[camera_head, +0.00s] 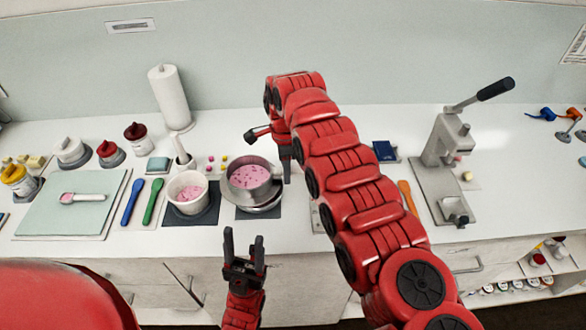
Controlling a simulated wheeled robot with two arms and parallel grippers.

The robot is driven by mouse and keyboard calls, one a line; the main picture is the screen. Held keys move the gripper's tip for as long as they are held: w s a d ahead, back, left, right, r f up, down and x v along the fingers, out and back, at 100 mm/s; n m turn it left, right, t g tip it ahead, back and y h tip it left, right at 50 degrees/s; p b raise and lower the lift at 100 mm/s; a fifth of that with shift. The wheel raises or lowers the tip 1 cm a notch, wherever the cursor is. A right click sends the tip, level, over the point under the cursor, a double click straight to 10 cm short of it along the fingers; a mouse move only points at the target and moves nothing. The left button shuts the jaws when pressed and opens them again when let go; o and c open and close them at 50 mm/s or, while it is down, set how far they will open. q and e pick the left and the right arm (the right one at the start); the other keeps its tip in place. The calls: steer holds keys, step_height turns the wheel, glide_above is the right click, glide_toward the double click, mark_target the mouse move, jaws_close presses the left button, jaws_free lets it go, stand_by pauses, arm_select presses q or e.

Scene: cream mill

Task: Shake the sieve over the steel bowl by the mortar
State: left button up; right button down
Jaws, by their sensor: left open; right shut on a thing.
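The sieve (249,176), a round steel vessel with pink contents, is above the steel bowl (265,209), covering most of it. The bowl stands on a dark mat to the right of the mortar. The white mortar (188,204) holds pink material, and a pale pestle (183,158) stands upright behind it. My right gripper (286,172) points down at the sieve's right side and is shut on it; the exact grip is hard to see. My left gripper (243,250) is open and empty, low in front of the counter edge, below the bowl in the picture.
Blue and green spatulas (143,202) lie left of the mortar. A green board (75,207) carries a small pink-filled scoop. A lever press (440,160) stands right of my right arm. Small pink and yellow bits lie behind the mortar. A paper towel roll (169,97) stands at the back.

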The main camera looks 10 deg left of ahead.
steer(key=shift+w+d+r, duration=0.1)
steer(key=shift+w+d, duration=0.15)
steer(key=shift+d, duration=0.35)
steer(key=shift+w+d, duration=0.25)
steer(key=shift+d, duration=0.35)
steer(key=a, duration=0.1)
steer(key=s+a, duration=0.1)
steer(key=shift+a, duration=0.45)
steer(key=shift+w+d, duration=0.25)
steer(key=shift+d, duration=0.5)
steer(key=shift+d, duration=0.1)
steer(key=shift+r, duration=1.45)
